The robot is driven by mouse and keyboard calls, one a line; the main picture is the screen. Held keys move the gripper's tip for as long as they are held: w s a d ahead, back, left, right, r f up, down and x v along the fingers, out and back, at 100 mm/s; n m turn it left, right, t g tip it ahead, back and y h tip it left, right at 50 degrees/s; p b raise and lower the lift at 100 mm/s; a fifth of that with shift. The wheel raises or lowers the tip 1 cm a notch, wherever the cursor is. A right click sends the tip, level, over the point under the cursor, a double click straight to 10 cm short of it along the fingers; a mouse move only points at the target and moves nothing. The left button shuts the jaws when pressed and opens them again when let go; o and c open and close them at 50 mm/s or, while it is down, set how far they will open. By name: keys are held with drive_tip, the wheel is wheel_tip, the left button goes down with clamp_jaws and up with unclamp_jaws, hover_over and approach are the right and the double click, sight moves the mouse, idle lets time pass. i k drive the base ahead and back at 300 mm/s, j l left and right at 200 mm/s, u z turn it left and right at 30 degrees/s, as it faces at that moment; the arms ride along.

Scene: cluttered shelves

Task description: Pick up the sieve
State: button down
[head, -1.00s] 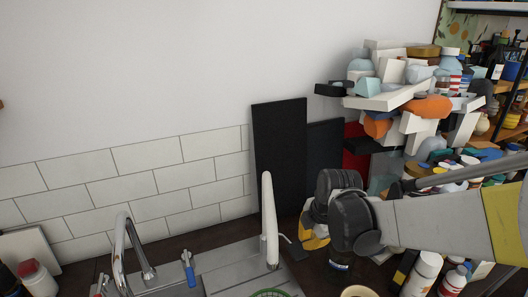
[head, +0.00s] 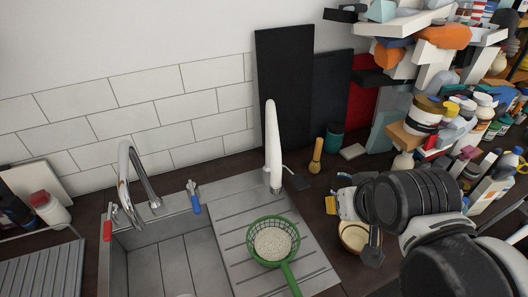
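The sieve (head: 272,242) is green with a round basket and a pale grainy middle. It lies on the ribbed drainboard (head: 222,217) right of the sink basin. Its green handle points toward the bottom of the view, slightly right. My gripper (head: 352,222) is to the right of the sieve, above the dark counter and apart from the sieve. Its fingers look spread, with nothing held between them. Part of the gripper is hidden by its own wrist.
A white upright spout (head: 273,145) stands behind the sieve. A metal tap (head: 135,175) is at the left. A tan bowl (head: 353,237) sits under my gripper. A cluttered pile of bottles and boxes (head: 425,115) fills the right. Dark boards (head: 284,105) lean on the wall.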

sight(272, 246)
drive_tip(key=k+l+z, duration=0.85)
drive_tip(key=k+l, duration=0.25)
drive_tip(key=k+l+z, duration=0.3)
drive_tip(key=l, duration=0.2)
drive_tip(key=k+l+z, duration=0.25)
drive_tip(key=l, duration=0.3)
drive_tip(key=i, duration=0.05)
